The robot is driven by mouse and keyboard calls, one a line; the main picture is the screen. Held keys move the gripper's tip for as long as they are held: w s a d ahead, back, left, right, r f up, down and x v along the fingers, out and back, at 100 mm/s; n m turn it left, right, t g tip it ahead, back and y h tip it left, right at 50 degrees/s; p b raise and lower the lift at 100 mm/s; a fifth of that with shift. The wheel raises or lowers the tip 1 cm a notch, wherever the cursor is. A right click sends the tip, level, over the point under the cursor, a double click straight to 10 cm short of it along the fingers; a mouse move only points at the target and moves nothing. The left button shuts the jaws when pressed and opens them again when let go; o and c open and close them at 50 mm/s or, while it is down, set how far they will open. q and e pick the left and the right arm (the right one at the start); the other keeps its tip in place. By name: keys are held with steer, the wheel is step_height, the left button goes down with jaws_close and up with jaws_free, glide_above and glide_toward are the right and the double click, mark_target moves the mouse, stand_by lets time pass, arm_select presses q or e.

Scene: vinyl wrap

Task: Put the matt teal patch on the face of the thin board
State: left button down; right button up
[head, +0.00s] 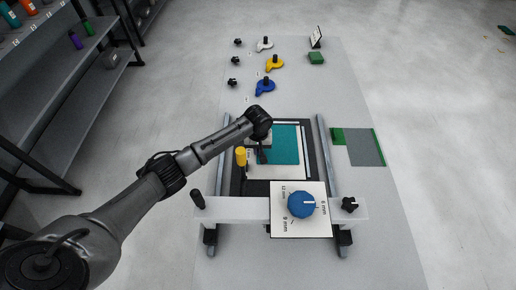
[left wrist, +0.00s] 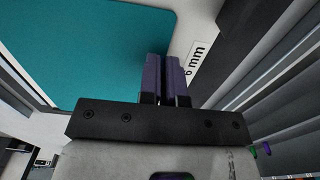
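The matt teal patch (head: 287,143) lies flat on a pale board (head: 270,172) in the frame between two rails. It also fills the upper left of the left wrist view (left wrist: 100,40). A "6 mm" label (left wrist: 196,60) shows on the board (left wrist: 188,30) beside the patch's edge there. My left gripper (head: 262,157) is low over the patch's left part in the head view. Its two fingers (left wrist: 165,58) are together, with only a thin line between them and nothing visible in them. I cannot tell whether the tips touch the patch. My right gripper is not in view.
A yellow-topped post (head: 241,157) stands left of my gripper. A crossbar (head: 240,209) with a blue dial (head: 301,204) spans the front. A grey sheet on green (head: 364,148) lies right. Blue (head: 265,87), yellow (head: 274,64) and white (head: 265,44) pieces lie farther back.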

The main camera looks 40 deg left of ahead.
arm_select(q)
steer(key=c, duration=1.3)
jaws_free()
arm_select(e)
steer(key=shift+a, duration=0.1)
